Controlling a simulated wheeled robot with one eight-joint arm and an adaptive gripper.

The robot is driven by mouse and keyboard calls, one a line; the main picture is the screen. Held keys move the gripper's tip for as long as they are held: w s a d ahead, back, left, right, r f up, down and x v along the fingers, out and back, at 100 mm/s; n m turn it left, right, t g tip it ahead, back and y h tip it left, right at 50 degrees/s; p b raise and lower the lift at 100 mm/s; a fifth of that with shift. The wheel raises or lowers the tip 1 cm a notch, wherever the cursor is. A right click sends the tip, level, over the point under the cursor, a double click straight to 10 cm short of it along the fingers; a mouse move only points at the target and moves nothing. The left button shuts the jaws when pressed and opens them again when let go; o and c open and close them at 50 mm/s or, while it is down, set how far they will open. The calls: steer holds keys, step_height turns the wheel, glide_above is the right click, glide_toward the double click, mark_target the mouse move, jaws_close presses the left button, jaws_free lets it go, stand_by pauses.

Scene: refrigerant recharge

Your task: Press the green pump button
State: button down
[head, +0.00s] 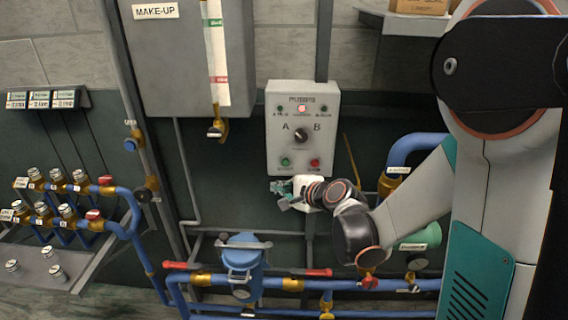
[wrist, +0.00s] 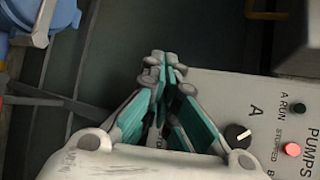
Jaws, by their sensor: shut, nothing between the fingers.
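The pump panel (head: 287,147) is a light grey box on the wall, labelled PUMPS. The green button (head: 285,161) is at its lower left, and a red button (head: 315,162) is at its lower right. An A/B selector knob (head: 301,135) sits above them. My gripper (head: 279,187) is shut and empty, just below the green button in the head view; contact cannot be told. In the wrist view, my gripper's fingertips (wrist: 160,62) are together beside the panel (wrist: 215,85). The green button is not visible there; the knob (wrist: 237,133) is.
A red lamp (head: 302,108) is lit on the panel. A grey MAKE-UP tank (head: 175,70) with a sight tube hangs to the left. A blue filter vessel (head: 241,262) and blue pipes with red-handled valves run below. Several valves stand on a rack at far left.

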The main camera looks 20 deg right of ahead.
mark_target(284, 165)
steer(key=shift+w+d, duration=0.45)
steer(key=shift+w, duration=0.95)
steer(key=shift+w+d, duration=0.45)
steer(key=shift+w, duration=0.95)
steer(key=shift+w+d, duration=0.45)
steer(key=shift+w, duration=0.95)
steer(key=shift+w, duration=0.1)
steer(key=shift+w+d, duration=0.15)
steer(key=shift+w, duration=0.15)
steer(key=shift+w+d, duration=0.15)
steer(key=shift+w, duration=0.35)
steer(key=shift+s, duration=0.1)
steer(key=shift+s+a, duration=0.3)
steer(key=shift+s, duration=0.5)
steer(key=shift+b, duration=0.3)
steer(key=shift+s+a, duration=0.25)
steer(key=shift+s, duration=0.55)
steer(key=shift+s+a, duration=0.25)
steer(key=shift+s, duration=0.55)
steer(key=shift+s+a, duration=0.25)
steer(key=shift+s, duration=0.55)
